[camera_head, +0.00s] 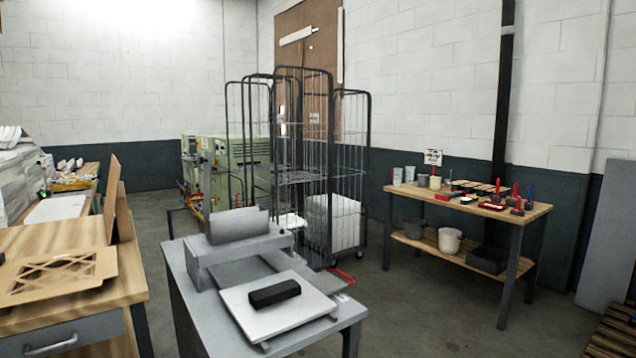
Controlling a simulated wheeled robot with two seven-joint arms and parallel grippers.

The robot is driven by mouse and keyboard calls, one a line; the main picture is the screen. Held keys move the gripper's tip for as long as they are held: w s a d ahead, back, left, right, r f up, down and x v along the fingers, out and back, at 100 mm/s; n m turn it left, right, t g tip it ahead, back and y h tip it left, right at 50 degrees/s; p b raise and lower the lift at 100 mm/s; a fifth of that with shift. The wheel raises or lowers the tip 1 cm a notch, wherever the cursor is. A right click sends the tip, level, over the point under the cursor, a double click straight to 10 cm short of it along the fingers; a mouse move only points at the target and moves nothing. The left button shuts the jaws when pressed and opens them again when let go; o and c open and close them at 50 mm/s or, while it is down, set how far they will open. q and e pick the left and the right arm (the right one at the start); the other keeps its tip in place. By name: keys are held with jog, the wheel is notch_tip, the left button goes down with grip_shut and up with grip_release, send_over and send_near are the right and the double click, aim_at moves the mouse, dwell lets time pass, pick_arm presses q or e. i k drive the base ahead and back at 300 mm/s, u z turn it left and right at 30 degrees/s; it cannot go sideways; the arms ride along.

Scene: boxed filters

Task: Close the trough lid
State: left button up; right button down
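A grey unit (203,268) stands on a grey table (190,318) in the front middle of the head view. A grey panel (238,226) stands raised and tilted at its back. It looks like a lid standing open, but I cannot be sure that this is the trough lid. A light flat plate (265,320) lies in front of the unit, with a black block (274,292) on it. Neither of my grippers is in view.
A wooden workbench (70,236) with a cardboard insert (58,275) and an upright cardboard piece (111,200) is at the left. A wire cage trolley (318,180) stands behind the grey table. Another bench (470,207) with small items is at the right. Floor between is clear.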

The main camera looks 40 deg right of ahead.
aim_at(208, 162)
jog(key=z, duration=0.6)
jog(key=i, duration=1)
